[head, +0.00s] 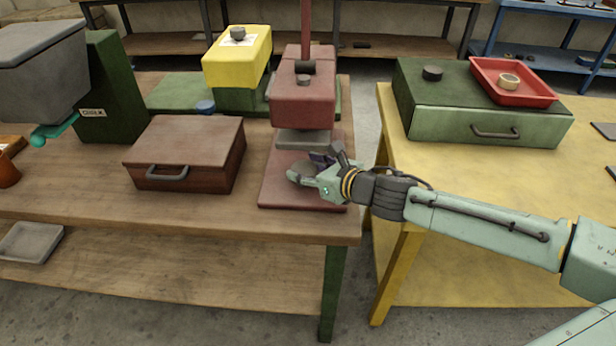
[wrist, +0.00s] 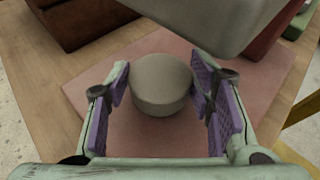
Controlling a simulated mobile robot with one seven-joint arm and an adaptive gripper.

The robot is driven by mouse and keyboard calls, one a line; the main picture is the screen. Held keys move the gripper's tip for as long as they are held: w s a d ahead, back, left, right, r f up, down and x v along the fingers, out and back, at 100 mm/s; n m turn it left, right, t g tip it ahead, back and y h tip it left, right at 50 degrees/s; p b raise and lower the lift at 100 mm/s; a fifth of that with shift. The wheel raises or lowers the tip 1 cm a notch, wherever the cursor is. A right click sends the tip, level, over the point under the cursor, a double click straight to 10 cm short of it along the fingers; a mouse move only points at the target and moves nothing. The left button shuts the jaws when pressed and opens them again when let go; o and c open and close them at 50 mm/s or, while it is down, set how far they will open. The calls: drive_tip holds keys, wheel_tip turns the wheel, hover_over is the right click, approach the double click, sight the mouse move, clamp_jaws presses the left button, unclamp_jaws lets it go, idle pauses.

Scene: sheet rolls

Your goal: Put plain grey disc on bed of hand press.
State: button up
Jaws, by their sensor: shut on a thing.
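The plain grey disc (wrist: 160,84) is between the purple finger pads of my gripper (wrist: 160,95) in the wrist view. My gripper (head: 318,170) is shut on it, over the front part of the reddish bed (head: 275,196) of the hand press (head: 303,98). In the head view the fingers largely hide the disc. The bed surrounds the disc in the wrist view (wrist: 268,75). I cannot tell whether the disc touches the bed or hangs just above it. The grey pressing plate (head: 303,139) is raised behind the disc.
A brown lidded box (head: 185,150) stands left of the press. A yellow block (head: 236,60) stands behind. On the yellow table at right, a green case (head: 480,118) carries a dark disc (head: 432,73) and a red tray (head: 545,98) with a small ring (head: 509,81).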

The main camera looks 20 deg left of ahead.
drive_tip(key=shift+f, duration=0.4)
drive_tip(key=shift+f, duration=0.15)
drive_tip(key=o, duration=1.2)
drive_tip(key=shift+d+r, duration=0.2)
drive_tip(key=shift+r, duration=0.1)
drive_tip(key=p+v, duration=0.3)
drive_tip(key=v, duration=0.8)
drive_tip(key=shift+s+d, duration=0.2)
